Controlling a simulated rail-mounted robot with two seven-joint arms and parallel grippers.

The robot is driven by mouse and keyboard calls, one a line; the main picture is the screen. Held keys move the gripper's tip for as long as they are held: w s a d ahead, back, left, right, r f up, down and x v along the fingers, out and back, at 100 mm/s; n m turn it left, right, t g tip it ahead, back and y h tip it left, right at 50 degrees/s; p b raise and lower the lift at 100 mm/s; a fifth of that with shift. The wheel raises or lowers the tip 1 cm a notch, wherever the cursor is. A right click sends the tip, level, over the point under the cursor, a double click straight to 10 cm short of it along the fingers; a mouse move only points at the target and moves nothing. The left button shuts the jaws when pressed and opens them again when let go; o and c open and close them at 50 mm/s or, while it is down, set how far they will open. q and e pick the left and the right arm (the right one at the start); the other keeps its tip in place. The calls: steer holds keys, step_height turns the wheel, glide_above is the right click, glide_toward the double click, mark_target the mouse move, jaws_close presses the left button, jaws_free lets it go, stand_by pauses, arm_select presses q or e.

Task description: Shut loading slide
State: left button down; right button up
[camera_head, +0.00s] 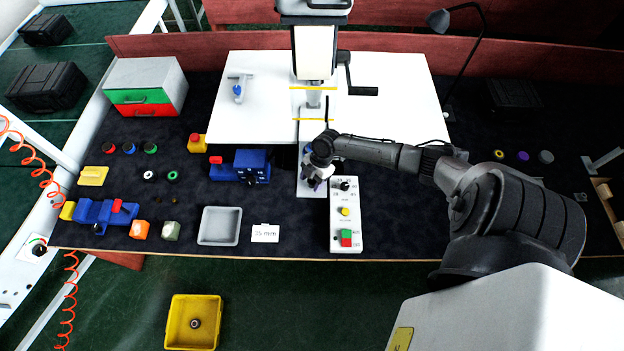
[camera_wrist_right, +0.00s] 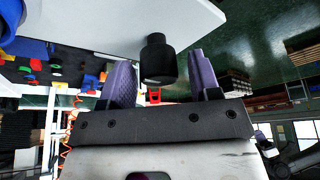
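The loading slide (camera_head: 311,131) is a narrow white plate below the white machine head. It sticks out past the front edge of the white machine table (camera_head: 254,112). My right gripper (camera_head: 314,180) is over the slide's front end and partly hides it. In the wrist view, a black knob (camera_wrist_right: 158,60) attached to a white plate (camera_wrist_right: 140,18) stands between the two purple fingers of my right gripper (camera_wrist_right: 162,82). The fingers are apart, with a gap on each side of the knob. My left gripper is not in view.
A white control panel (camera_head: 345,238) with colored buttons stands just right of the slide. A blue fixture (camera_head: 247,166) is left of it. A grey tray (camera_head: 219,226) and a "35 mm" card (camera_head: 265,233) lie near the bench's front edge. A yellow bin (camera_head: 193,322) is below.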

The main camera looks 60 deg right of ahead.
jaws_close()
steer(key=w+d+b, duration=0.1)
steer(key=d+b, duration=0.1)
steer(key=w+d+b, duration=0.1)
steer(key=d+b, duration=0.1)
steer(key=d, duration=0.1)
steer(key=w+d+b, duration=0.1)
steer(key=d+b, duration=0.1)
steer(key=b, duration=0.1)
steer(key=shift+w+d+f, duration=0.2)
steer(key=shift+w+d, duration=0.05)
steer(key=shift+w, duration=0.1)
steer(key=shift+w+d+r, duration=0.15)
steer(key=shift+d+r, duration=0.05)
steer(key=shift+d, duration=0.1)
steer(key=shift+o, duration=0.5)
jaws_free()
steer(key=shift+a, duration=0.1)
